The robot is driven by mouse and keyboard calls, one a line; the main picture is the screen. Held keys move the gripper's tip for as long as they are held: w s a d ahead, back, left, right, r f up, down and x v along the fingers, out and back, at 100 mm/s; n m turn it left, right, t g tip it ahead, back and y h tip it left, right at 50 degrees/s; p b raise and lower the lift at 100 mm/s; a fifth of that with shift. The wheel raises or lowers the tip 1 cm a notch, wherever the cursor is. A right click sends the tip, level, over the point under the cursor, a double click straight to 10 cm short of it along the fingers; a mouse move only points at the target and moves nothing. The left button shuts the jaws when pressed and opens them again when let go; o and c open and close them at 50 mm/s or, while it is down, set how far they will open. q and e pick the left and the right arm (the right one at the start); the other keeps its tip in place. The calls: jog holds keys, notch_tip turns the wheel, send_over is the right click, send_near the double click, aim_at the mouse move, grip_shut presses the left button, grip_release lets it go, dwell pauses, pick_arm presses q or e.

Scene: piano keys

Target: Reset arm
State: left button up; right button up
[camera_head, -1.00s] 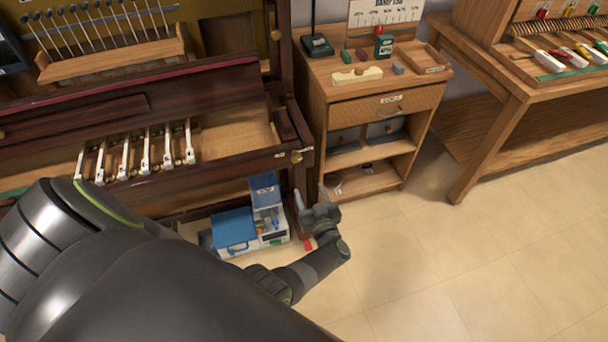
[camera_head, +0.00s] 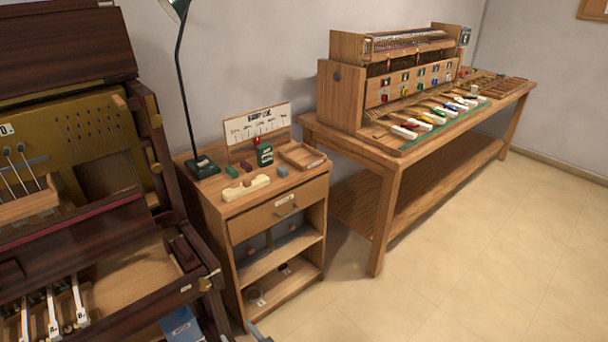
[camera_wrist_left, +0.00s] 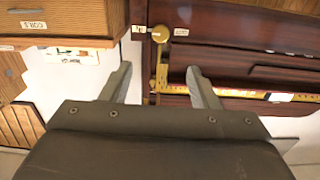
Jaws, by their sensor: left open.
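My left gripper (camera_wrist_left: 160,85) is open in the left wrist view, its two grey fingers spread with nothing between them. Behind the fingers are a dark reddish piano cabinet (camera_wrist_left: 235,50) with a brass knob (camera_wrist_left: 180,31) and, at left, a wooden cabinet (camera_wrist_left: 65,12). In the head view only a small grey tip of my left gripper (camera_head: 257,333) shows at the bottom edge, in front of the small wooden cabinet (camera_head: 275,225). The rest of that arm is out of this view. My right gripper is in neither view.
The opened piano (camera_head: 75,235) with white keys stands at the left. A green lamp (camera_head: 202,167) and small blocks are on the small cabinet. A long workbench (camera_head: 385,165) with a key rack stands along the wall. The tiled floor (camera_head: 470,260) at right is clear.

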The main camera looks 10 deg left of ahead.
pick_arm(q)
jog(key=s+f+m+g+h, duration=0.1)
jog(key=s+f+m+h, duration=0.3)
jog(key=s+f+h, duration=0.5)
jog(key=s+f+m+g+h, duration=0.1)
jog(key=s+f+m+h, duration=0.25)
jog(key=s+f, duration=0.6)
jog(key=s+a+f+g, duration=0.2)
jog(key=s+f+g, duration=0.1)
jog(key=s, duration=0.4)
jog(key=s+a+f+m+g, duration=0.1)
jog(key=s+f, duration=0.3)
jog(key=s, duration=0.4)
jog(key=s+a+f+g, duration=0.3)
jog(key=s+g, duration=0.1)
jog(key=s, duration=0.4)
jog(key=shift+a+f+g, duration=0.25)
jog(key=shift+a+g, duration=0.05)
jog(key=shift+a, duration=0.1)
jog(key=shift+m, duration=0.25)
